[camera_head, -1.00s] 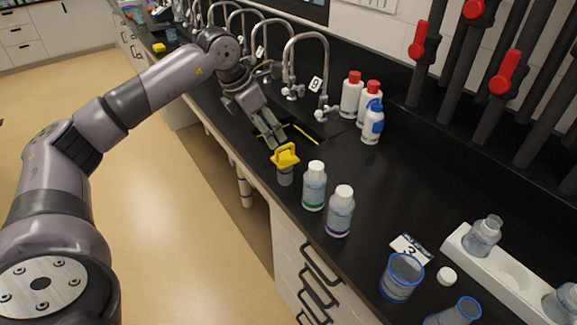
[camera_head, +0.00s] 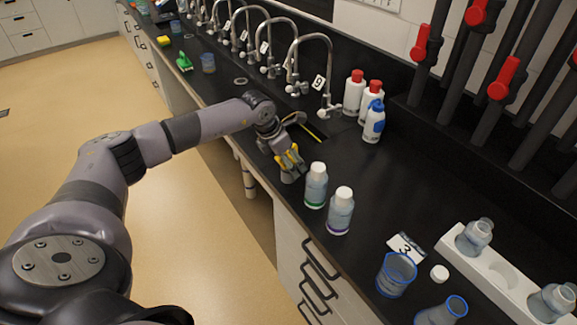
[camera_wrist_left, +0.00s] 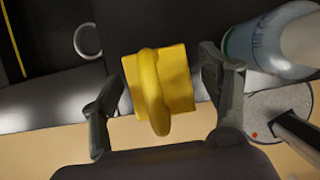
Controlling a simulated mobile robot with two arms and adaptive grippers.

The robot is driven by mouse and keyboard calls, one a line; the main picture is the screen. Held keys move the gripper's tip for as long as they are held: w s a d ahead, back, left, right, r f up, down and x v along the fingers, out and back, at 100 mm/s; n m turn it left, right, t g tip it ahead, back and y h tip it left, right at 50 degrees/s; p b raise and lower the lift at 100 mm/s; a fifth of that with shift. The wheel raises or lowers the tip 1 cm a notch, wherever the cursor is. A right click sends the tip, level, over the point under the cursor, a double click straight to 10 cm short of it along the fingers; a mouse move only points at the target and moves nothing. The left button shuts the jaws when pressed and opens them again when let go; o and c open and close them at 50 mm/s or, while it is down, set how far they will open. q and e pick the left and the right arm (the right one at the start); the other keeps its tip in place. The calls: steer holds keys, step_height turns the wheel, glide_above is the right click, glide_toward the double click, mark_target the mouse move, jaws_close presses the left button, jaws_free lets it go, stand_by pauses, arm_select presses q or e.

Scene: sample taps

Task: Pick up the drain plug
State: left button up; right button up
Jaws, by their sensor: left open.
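A yellow piece with a raised rounded grip, which looks like the drain plug (camera_wrist_left: 180,78), sits between the open fingers of my left gripper (camera_wrist_left: 162,108) in the left wrist view. There are gaps on both sides, so the fingers do not seem to touch it. In the head view my left gripper (camera_head: 288,160) reaches down over the yellow drain plug, near the counter's front edge, and hides most of it. My right gripper is not in view.
Two white-capped bottles (camera_head: 316,186) (camera_head: 340,212) stand close to the right of my left gripper. Taps (camera_head: 327,80) and a dark sink basin (camera_head: 313,128) lie behind it. Red-capped bottles (camera_head: 354,92) and a blue-capped bottle (camera_head: 373,124) stand farther back. The counter's middle is clear.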

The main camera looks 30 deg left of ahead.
arm_select(q)
steer(key=shift+f, duration=0.1)
steer(key=c, duration=1.5)
